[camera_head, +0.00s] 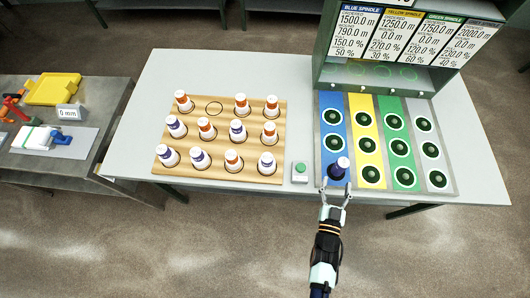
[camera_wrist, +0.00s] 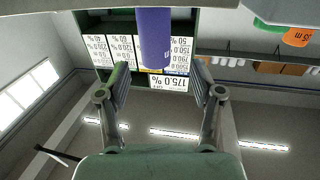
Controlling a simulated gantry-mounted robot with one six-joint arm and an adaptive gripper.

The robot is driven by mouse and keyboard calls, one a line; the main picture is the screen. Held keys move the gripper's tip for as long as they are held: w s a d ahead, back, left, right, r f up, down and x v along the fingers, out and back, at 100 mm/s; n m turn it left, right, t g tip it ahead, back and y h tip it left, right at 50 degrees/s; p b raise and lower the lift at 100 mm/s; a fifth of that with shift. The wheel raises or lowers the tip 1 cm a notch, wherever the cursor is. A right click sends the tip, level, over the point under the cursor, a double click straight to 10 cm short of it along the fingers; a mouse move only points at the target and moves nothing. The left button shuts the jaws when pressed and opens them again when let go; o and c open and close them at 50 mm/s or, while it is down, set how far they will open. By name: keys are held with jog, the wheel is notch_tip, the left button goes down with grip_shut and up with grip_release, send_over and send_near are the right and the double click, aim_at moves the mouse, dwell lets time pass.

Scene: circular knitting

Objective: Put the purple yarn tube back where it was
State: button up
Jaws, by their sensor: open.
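The purple yarn tube (camera_head: 338,170) stands on the front spot of the blue strip (camera_head: 333,113), at the right of the table. It also shows in the wrist view (camera_wrist: 154,38), between and beyond my fingertips. My gripper (camera_head: 337,187) is open at the front side of the tube, a finger to each side; in the wrist view (camera_wrist: 158,80) both fingers stand apart from it. The wooden board (camera_head: 274,144) at the left holds several white tubes with purple or orange bands. An empty ring (camera_head: 214,108) is marked in its back row.
Yellow (camera_head: 366,122), green and grey strips with round green-black spots lie right of the blue one. A green cabinet with label cards (camera_head: 404,38) stands behind them. A green button box (camera_head: 300,172) sits between board and strips. A side bench with a yellow tray (camera_head: 52,89) is at left.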

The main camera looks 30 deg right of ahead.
jog(key=w+a+r+n+t+y, duration=0.1)
jog(key=w+a+r+n+y, duration=0.2)
jog(key=w+r, duration=0.4)
jog(key=w+a+r+n+t+y, duration=0.1)
jog(key=w+a+r+y, duration=0.2)
jog(key=w+a+r, duration=0.4)
jog(key=a+r+n+y, duration=0.2)
jog(key=a+r, duration=0.4)
jog(key=a, duration=0.5)
jog(key=a+r+n+g+y, duration=0.1)
jog(key=a+r+n+y, duration=0.2)
jog(key=a, duration=0.9)
notch_tip(320, 180, up, 3)
jog(key=shift+w+f+n+y, duration=0.1)
jog(key=shift+w+n+y, duration=0.2)
jog(key=shift+y, duration=0.9)
jog(key=shift+o, duration=0.3)
jog(key=shift+s+a, duration=0.1)
jog(key=shift+s, duration=0.05)
jog(key=shift+o, duration=0.3)
